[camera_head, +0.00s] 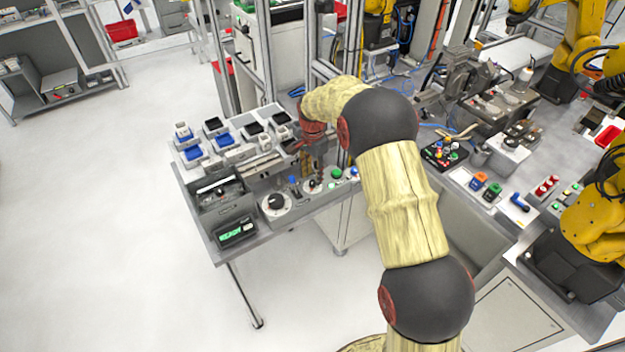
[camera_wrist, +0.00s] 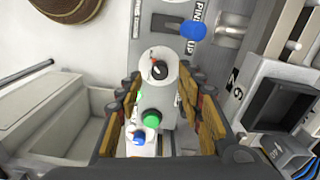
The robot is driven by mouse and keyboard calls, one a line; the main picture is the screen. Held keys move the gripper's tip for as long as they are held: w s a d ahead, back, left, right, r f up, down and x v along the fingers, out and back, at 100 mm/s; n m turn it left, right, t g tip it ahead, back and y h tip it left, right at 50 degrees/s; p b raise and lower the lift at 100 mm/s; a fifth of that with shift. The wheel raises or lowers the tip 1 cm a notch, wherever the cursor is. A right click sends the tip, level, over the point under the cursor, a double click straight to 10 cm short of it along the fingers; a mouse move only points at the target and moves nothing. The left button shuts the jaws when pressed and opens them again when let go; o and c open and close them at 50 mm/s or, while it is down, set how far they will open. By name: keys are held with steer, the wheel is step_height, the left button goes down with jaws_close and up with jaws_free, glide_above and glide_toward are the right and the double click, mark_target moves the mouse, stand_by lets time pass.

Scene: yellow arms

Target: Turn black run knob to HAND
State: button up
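The black run knob (camera_wrist: 159,71) sits on a pale round-ended plate with a small red mark at its edge. In the head view a small black knob (camera_head: 312,185) shows on the bench panel just below my gripper (camera_head: 318,164). In the wrist view my gripper (camera_wrist: 166,84) is open, its brown-padded fingers to the left and right of the plate. The knob lies near the fingertips in the gap, with nothing gripped. I cannot read a HAND mark or tell the knob's setting.
A green button (camera_wrist: 151,119) stands beside the knob, and a blue ball-topped lever (camera_wrist: 194,30) is close by. In the head view a large black dial (camera_head: 276,202) and a grey box with a green display (camera_head: 236,232) are to the left. Small trays (camera_head: 222,140) lie behind.

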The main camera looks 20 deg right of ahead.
mark_target(313, 183)
steer(key=shift+f, duration=1.3)
steer(key=shift+c, duration=0.8)
steer(key=c, duration=0.8)
jaws_close()
